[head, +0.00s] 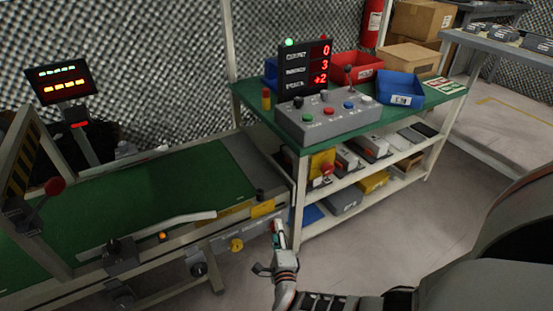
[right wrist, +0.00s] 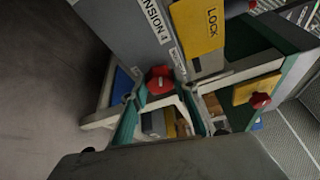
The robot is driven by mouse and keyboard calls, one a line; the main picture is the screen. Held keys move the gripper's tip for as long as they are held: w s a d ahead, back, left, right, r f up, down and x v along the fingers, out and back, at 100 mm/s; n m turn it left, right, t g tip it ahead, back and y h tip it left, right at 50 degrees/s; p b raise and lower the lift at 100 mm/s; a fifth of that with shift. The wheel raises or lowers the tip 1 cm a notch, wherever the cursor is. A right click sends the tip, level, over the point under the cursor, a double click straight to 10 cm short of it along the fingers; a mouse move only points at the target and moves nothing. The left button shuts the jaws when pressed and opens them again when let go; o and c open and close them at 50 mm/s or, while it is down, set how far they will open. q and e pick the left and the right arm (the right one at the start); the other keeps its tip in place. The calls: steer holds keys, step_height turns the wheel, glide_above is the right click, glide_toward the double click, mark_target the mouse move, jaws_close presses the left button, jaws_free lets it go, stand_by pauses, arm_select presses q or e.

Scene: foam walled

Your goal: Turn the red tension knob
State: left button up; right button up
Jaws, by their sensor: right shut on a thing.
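The red tension knob (right wrist: 158,80) sits at the lower end of a grey panel with a partly cut-off label reading "ENSION". In the right wrist view the knob is between the fingertips of my right gripper (right wrist: 160,98), which is shut on it. In the head view my right gripper (head: 278,238) reaches up to the conveyor's near right end, and a small bit of red shows at its tip; most of the knob is hidden there. My left gripper is not in view.
A yellow LOCK plate (right wrist: 196,27) is beside the knob. The green conveyor (head: 190,175) lies left; a shelf bench (head: 285,130) with a button box (head: 325,122) stands behind. A yellow knob (head: 236,245) is left of the gripper.

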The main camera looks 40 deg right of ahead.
steer(key=shift+d, duration=0.1)
steer(key=o, duration=1.1)
steer(key=shift+s, duration=0.1)
steer(key=v, duration=0.7)
steer(key=shift+s, duration=0.2)
